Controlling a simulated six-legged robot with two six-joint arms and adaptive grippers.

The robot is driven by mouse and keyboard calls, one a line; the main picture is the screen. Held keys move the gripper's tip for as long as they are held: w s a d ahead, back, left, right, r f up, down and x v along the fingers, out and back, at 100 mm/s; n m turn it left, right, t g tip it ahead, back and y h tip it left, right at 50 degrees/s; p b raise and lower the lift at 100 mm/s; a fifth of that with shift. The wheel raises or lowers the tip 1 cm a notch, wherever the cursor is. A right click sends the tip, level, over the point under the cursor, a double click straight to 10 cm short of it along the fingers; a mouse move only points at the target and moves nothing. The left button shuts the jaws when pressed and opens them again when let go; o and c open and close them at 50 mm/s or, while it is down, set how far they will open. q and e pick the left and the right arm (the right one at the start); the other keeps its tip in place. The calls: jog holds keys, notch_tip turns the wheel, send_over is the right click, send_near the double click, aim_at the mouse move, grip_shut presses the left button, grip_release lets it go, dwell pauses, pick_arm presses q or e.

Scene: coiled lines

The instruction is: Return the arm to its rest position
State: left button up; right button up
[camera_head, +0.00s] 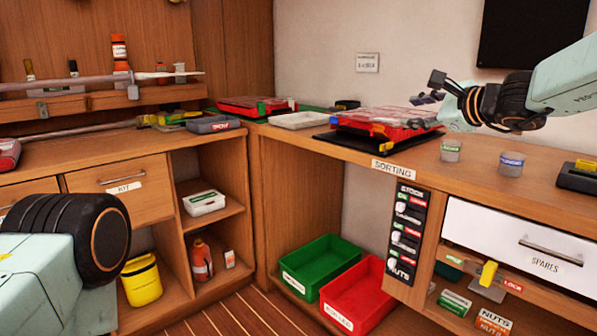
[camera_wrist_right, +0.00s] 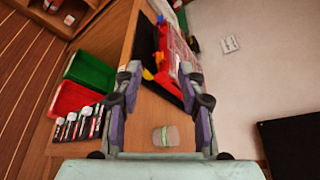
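My right gripper (camera_head: 428,97) is raised above the sorting counter at the upper right, beside the red case (camera_head: 375,124). In the right wrist view its two fingers stand well apart with nothing between them, so the right gripper (camera_wrist_right: 161,74) is open and empty. The red case also shows beyond the fingers in the right wrist view (camera_wrist_right: 178,62). My left arm shows at the lower left of the head view only as a pale link and a black joint. Its gripper is outside both views.
Two small cups, one green-labelled (camera_head: 450,151) and one blue-labelled (camera_head: 511,164), stand on the counter below my right arm. A white tray (camera_head: 298,120) lies farther left. Green (camera_head: 318,263) and red (camera_head: 357,296) bins sit below. A dark panel (camera_head: 533,33) hangs on the wall.

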jog(key=s+d+f+n+g+h+p, duration=0.1)
jog(key=s+d+f+n+g+h, duration=0.3)
jog(key=f, duration=0.7)
jog(key=s+f+n+g+h+p, duration=0.1)
jog(key=s+f+n+h, duration=0.1)
jog(key=s+f, duration=0.6)
jog(key=s+d+f+n+g+h+p, duration=0.15)
jog(key=s+f+n, duration=0.25)
jog(key=f, duration=0.9)
pick_arm(q)
notch_tip(320, 180, up, 9)
jog(key=p, duration=0.5)
jog(key=shift+p, duration=0.3)
pick_arm(e)
jog(key=s+a+f+n+g, duration=0.2)
jog(key=s+f+n, duration=0.1)
jog(key=s, duration=0.9)
jog(key=s+a+f+n+g+y, duration=0.1)
jog(key=s+a+f+n+g, duration=0.2)
jog(key=s, duration=1)
jog(key=s+a+f+n+g, duration=0.2)
jog(key=s+f, duration=0.5)
jog(key=s, duration=0.6)
jog(key=shift+s+a+f+n, duration=0.2)
jog(key=shift+a+f+n, duration=0.2)
jog(key=shift+n, duration=0.5)
jog(key=shift+g, duration=0.25)
